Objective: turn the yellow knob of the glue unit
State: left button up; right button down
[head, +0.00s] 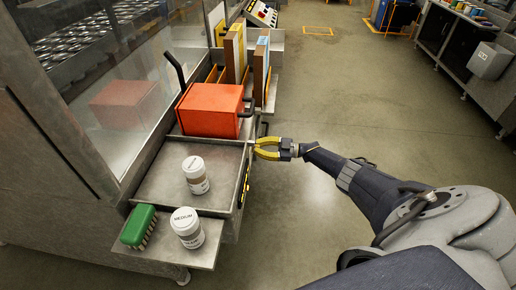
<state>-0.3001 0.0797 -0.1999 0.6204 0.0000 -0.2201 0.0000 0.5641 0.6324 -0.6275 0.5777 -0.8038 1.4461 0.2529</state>
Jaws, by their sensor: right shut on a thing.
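The red-orange box-shaped unit (211,110), which I take for the glue unit, stands on the metal bench with a black handle on its right side. My right gripper (257,148) has yellow fingers and reaches in from the right. Its fingertips are at the bench's right side, just below and right of the red unit. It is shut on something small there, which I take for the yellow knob. The knob itself is too small and too covered by the yellow fingers to make out. My left gripper is not in view.
Two labelled jars, one in the bench tray (160,205) and one on the front shelf (207,250), stand near a green brush (139,226). Upright binders (235,55) are behind the red unit. A clear panel borders the left. The floor (330,110) to the right is open.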

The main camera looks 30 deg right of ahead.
jog(key=c, duration=1.4)
grip_release()
jog(key=v, duration=1.2)
